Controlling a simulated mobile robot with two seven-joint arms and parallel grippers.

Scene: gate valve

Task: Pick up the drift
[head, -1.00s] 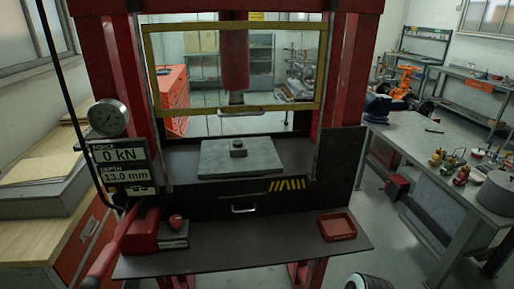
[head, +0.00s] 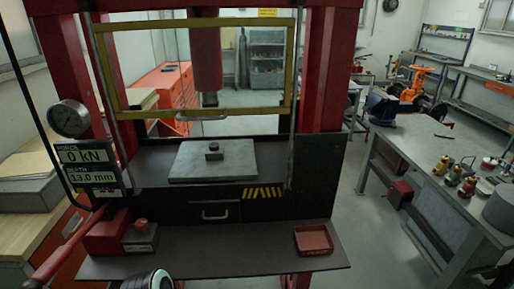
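I cannot make out a drift for certain. A small dark stepped block (head: 214,151) sits on the grey plate (head: 190,172) on the press bed, below the red press ram (head: 207,62) and apart from it. A shallow red tray (head: 313,240) lies at the right of the front shelf and looks empty. Neither of my grippers is in view, so I cannot see whether they are open or shut.
The red press frame (head: 320,75) and its yellow-edged guard (head: 195,113) stand ahead. The display (head: 88,168) reads 0 kN and 13.0 mm. A red-knobbed box (head: 141,238) stands on the front shelf (head: 220,255).

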